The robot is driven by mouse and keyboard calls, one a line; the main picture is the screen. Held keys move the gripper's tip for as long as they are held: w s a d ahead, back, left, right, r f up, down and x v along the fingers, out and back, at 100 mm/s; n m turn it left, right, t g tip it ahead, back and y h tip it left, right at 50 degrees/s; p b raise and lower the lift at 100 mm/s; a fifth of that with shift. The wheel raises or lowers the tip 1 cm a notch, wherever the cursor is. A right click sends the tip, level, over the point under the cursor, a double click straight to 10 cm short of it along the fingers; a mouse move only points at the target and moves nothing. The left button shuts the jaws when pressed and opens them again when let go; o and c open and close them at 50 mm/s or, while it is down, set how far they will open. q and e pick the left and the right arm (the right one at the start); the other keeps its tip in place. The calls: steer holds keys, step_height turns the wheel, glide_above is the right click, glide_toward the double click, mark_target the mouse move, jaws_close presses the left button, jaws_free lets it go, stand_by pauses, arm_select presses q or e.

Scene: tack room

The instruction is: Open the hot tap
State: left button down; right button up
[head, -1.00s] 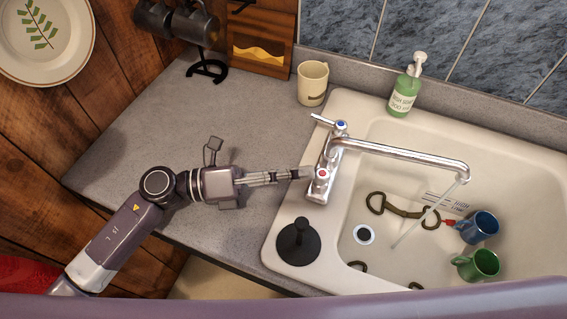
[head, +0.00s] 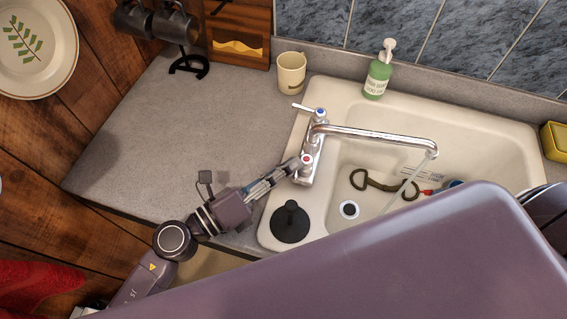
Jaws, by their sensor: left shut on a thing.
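The chrome mixer tap (head: 375,134) stands on the left rim of the sink (head: 475,108). Its hot side has a red-marked knob (head: 306,159), nearer to me. Its cold side has a blue-marked knob (head: 319,113), farther back, with a lever sticking out left. A thin stream of water (head: 406,181) runs from the spout into the basin. My left gripper (head: 291,166) comes from the lower left and is shut on the hot tap's lever, mostly hidden between the fingers. My right gripper is not in view.
A soap bottle (head: 378,72) and a cream mug (head: 291,72) are behind. A horse bit (head: 385,186) lies in the basin. My own purple-grey body covers the lower right. The left counter (head: 165,140) is mostly clear.

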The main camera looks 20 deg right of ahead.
arm_select(q)
steer(key=c, duration=2)
jaws_free()
steer(key=shift+a, duration=0.1)
steer(key=v, duration=1.2)
